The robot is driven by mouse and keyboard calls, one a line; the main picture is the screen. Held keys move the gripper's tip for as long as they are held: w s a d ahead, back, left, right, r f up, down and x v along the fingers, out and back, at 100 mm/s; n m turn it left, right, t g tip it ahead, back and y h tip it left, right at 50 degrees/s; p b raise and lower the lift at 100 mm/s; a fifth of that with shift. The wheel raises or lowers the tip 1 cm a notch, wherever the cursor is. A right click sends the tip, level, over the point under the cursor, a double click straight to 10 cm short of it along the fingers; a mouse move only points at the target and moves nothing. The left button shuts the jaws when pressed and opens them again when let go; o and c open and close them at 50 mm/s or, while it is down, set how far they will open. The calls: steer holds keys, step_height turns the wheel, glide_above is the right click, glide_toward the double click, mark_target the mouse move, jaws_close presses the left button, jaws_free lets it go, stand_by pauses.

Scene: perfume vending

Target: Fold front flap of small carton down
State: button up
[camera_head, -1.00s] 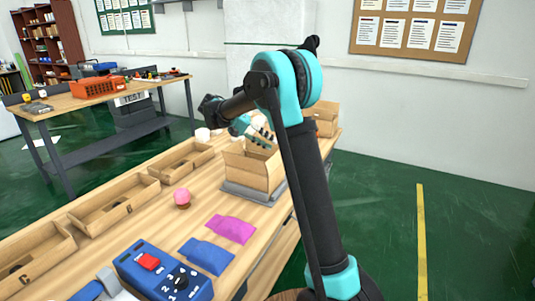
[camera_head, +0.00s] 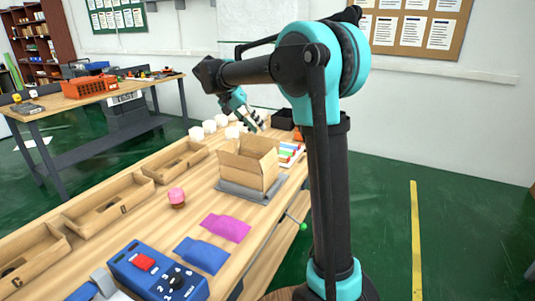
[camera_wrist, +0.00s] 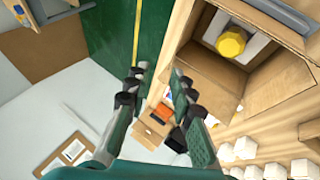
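The small carton (camera_head: 256,168) stands open on a grey pad (camera_head: 240,191) on the bench, with flaps standing up at its rim. In the wrist view the carton (camera_wrist: 268,88) is at the upper right, with a yellow-topped item (camera_wrist: 232,42) in a white insert inside. One cardboard flap (camera_wrist: 205,82) reaches out from its rim toward my right finger. My gripper (camera_head: 252,121) is above and behind the carton. In the wrist view my gripper (camera_wrist: 156,78) has its fingers apart with nothing between them. I cannot tell whether the right finger touches the flap.
Several white jars (camera_head: 209,126) and a dark box (camera_head: 283,119) stand behind the carton. A pink-topped item (camera_head: 176,195), pink pouch (camera_head: 226,228), blue pouch (camera_head: 202,254) and blue control box (camera_head: 157,272) are in front. Wooden trays (camera_head: 108,208) line the left edge.

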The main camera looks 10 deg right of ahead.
mark_target(268, 155)
steer(key=d+f, duration=0.1)
steer(key=f, duration=0.3)
steer(key=d+f+y, duration=0.1)
steer(key=d+f, duration=0.1)
steer(key=f, duration=0.2)
steer(key=d+f+t+y, duration=0.1)
steer(key=d+f, duration=0.1)
steer(key=f, duration=0.3)
steer(key=shift+w+m, duration=0.35)
steer(key=shift+m, duration=0.05)
steer(key=shift+r, duration=0.1)
jaws_close()
